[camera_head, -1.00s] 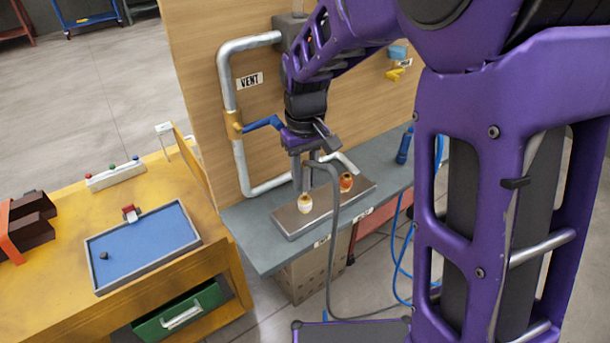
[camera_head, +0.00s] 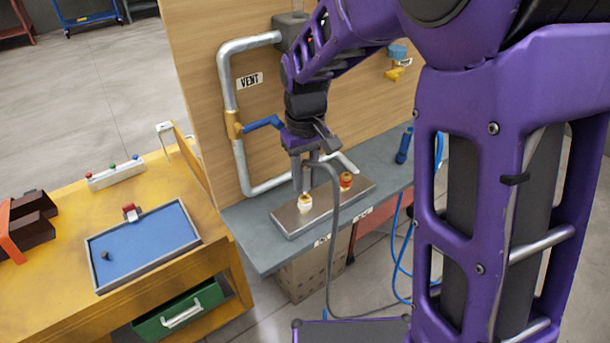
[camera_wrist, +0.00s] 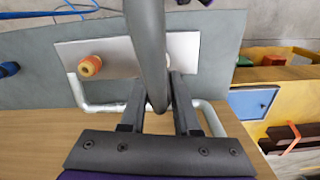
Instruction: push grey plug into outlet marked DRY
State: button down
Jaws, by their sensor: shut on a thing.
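My gripper (camera_head: 303,184) points down over the metal plate on the grey bench, right above the cream outlet (camera_head: 304,203). It is shut on the grey plug, which is mostly hidden between the fingers. The plug's thick grey cable (camera_head: 335,220) loops over and hangs down in front of the bench. An orange outlet (camera_head: 346,180) stands to the right on the same plate. I cannot tell whether the plug touches the cream outlet. The front-edge labels (camera_head: 322,241) are too small to read.
A silver pipe (camera_head: 228,80) with a blue-handled valve (camera_head: 262,123) stands behind the gripper on the wooden panel. A blue bottle-like object (camera_head: 403,146) is at the bench's right. The yellow table (camera_head: 75,220) with a blue tray (camera_head: 100,278) is at left.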

jog(key=shift+f+b, duration=0.9)
jog(key=shift+f, duration=0.55)
jog(key=c, duration=0.6)
grip_release()
jog(key=shift+o, duration=0.2)
jog(key=shift+r, duration=0.1)
notch_tip(320, 180, up, 17)
jog(key=p, duration=0.2)
jog(key=shift+r+p, duration=0.2)
jog(key=shift+p, duration=0.1)
